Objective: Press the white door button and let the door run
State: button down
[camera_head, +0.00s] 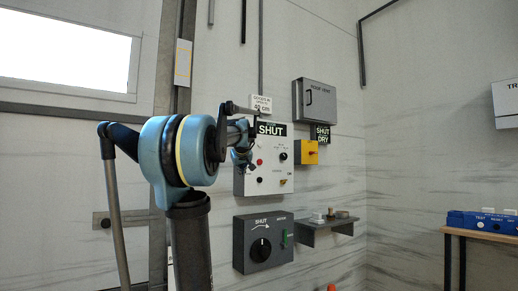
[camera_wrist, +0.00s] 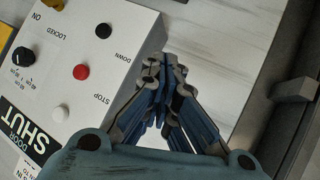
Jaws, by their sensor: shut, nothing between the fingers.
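The white button (camera_wrist: 60,113) sits on the white door panel (camera_wrist: 120,18), in line with a red button (camera_wrist: 81,72) marked STOP and a black button (camera_wrist: 103,30) marked DOWN. My gripper (camera_wrist: 160,65) is shut and empty, at the panel's edge beside the button row in the wrist view. It also shows in front of the panel's left part (camera_head: 243,160). I cannot tell whether it touches the panel.
A yellow switch box (camera_head: 306,152) and a grey cabinet (camera_head: 315,101) are right of the panel. Below are a dark box with a dial (camera_head: 263,243) and a small shelf (camera_head: 327,225). A blue button box (camera_head: 482,222) sits on a table at right.

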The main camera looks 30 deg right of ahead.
aim_at(260, 144)
jog(key=d+r+h, duration=0.2)
jog(key=d+r, duration=0.4)
jog(key=d, duration=0.3)
jog(key=d+r+m+h, duration=0.1)
jog(key=d+r+h, duration=0.1)
jog(key=d+r, duration=0.5)
jog(key=d, duration=0.2)
jog(key=shift+d+r+t, duration=0.2)
jog(key=shift+d+t, duration=0.1)
jog(key=w, duration=0.8)
jog(key=shift+w+a, duration=0.35)
